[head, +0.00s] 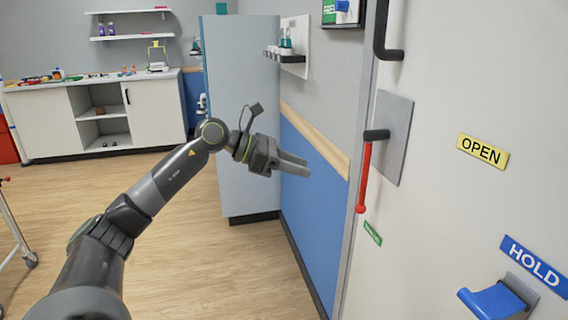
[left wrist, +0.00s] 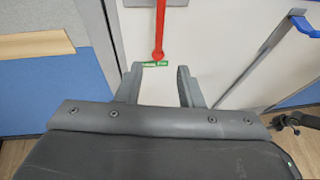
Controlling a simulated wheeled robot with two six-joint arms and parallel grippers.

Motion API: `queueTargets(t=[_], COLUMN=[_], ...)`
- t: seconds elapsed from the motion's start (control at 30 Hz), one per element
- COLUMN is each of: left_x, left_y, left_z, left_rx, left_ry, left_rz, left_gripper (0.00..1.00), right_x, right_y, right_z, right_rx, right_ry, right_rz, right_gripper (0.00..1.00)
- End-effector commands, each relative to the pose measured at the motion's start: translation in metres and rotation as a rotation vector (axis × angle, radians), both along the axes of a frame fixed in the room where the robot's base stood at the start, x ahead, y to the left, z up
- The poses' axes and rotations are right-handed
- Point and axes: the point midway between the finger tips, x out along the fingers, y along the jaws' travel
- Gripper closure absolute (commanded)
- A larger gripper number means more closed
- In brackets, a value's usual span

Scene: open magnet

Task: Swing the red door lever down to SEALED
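The red door lever (head: 364,178) hangs down from a dark pivot on a grey plate (head: 394,138) on the white door. Its knob end is just above a small green label (head: 372,233), whose lettering is too small to read. A yellow OPEN label (head: 482,151) is to the right of the lever. My left gripper (head: 308,165) is open and empty, to the left of the lever and apart from it. In the left wrist view, the red lever (left wrist: 159,30) and green label (left wrist: 155,64) show beyond the gap between the fingers (left wrist: 160,72). My right gripper is not identifiable.
A blue handle (head: 492,300) under a HOLD label (head: 535,266) is low on the door. A dark door handle (head: 381,30) is above the lever. A blue-and-grey wall with a wooden rail (head: 315,140) runs behind my gripper. Floor at left is open.

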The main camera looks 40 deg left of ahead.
Motion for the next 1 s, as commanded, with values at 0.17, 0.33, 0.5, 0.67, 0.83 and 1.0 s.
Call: queueTargets(t=[0.17, 0.33, 0.5, 0.67, 0.83, 1.0], left_x=[-0.012, -0.017, -0.018, -0.018, -0.018, -0.017], left_y=[0.014, 0.019, 0.020, 0.020, 0.020, 0.019], left_z=[0.006, 0.009, 0.011, 0.011, 0.011, 0.008], left_rx=[0.004, 0.002, 0.001, 0.001, 0.001, -0.020], left_ry=[0.000, 0.001, 0.000, 0.000, 0.000, 0.004], left_rz=[0.002, 0.000, 0.000, 0.000, 0.000, 0.004], left_gripper=[0.66, 0.66, 0.66, 0.66, 0.66, 0.66], right_x=[0.003, 0.009, 0.012, 0.013, 0.011, 0.008], right_y=[0.003, 0.004, 0.004, 0.004, 0.005, 0.007], right_z=[0.004, 0.009, 0.011, 0.011, 0.010, 0.008], right_rx=[0.006, 0.007, 0.009, 0.009, 0.009, 0.013], right_ry=[0.003, -0.003, -0.009, -0.010, -0.008, -0.002], right_rz=[-0.006, -0.007, -0.007, -0.007, -0.008, -0.010], right_gripper=[0.64, 0.64, 0.64, 0.64, 0.64, 0.64])
